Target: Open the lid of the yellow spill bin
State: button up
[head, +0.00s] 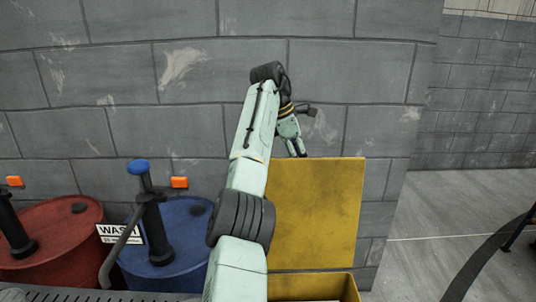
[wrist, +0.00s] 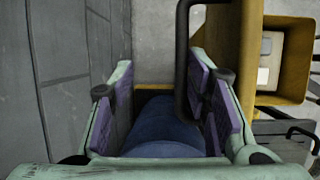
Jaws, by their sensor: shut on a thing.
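The yellow spill bin (head: 308,287) stands at the lower middle of the head view. Its yellow lid (head: 315,212) stands raised, roughly upright, before the block wall. My gripper (head: 298,150) is at the lid's top edge. In the wrist view, my gripper (wrist: 162,88) has purple-padded fingers on both sides of a gap, with a dark bar handle (wrist: 184,62) between them, close to the right finger. The handle joins the yellow lid (wrist: 237,50). My gripper is shut on this handle, though the contact is partly hidden. The open yellow bin (wrist: 282,97) shows at right.
A blue drum (head: 182,243) with a dark pump and a red drum (head: 55,235) stand left of the bin. The grey block wall (head: 150,70) is close behind the lid. Open floor (head: 430,215) lies to the right.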

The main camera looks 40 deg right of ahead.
jog(key=w+a+r, duration=0.3)
jog(key=w+a, duration=0.3)
jog(key=a, duration=0.6)
dwell(0.4)
